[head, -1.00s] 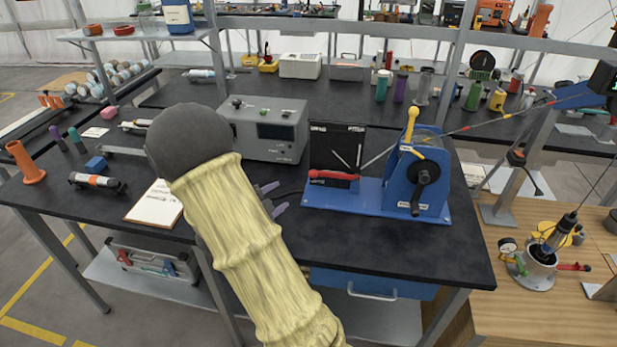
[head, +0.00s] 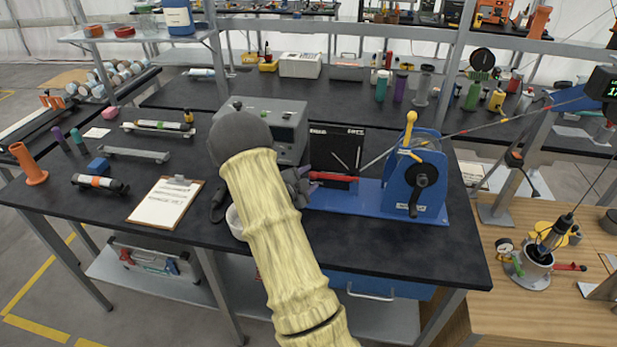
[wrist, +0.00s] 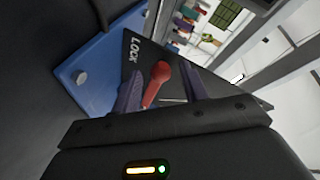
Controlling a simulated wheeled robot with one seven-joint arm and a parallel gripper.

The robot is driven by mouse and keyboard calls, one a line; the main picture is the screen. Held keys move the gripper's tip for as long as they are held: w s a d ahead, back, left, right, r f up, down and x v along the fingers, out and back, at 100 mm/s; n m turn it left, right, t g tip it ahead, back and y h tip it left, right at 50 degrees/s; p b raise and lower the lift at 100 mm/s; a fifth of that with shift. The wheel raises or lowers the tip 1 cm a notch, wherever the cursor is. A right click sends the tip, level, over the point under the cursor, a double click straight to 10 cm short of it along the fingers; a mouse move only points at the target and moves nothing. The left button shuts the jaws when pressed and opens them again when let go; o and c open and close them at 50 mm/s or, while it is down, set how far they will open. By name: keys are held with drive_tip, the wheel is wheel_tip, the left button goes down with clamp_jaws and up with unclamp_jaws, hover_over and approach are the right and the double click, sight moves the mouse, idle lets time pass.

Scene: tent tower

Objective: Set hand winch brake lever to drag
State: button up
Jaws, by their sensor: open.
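The hand winch is a blue frame (head: 428,185) on a blue base plate (head: 365,197), with a black crank and a yellow-knobbed handle. A red lever (head: 335,177) lies roughly level in front of an upright black panel (head: 338,146) left of the drum. The panel's small labels are hard to read in the head view; one reads LOCK in the wrist view. My gripper (head: 298,185) is at the lever's left end, partly hidden by my arm. In the wrist view, the open purple fingers (wrist: 160,78) stand either side of the lever's rounded red end (wrist: 160,72); contact is unclear.
A grey instrument box (head: 285,122) stands close behind my wrist. The bench front right of my arm is clear.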

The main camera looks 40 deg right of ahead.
drive_tip(key=shift+d, duration=0.1)
clamp_jaws()
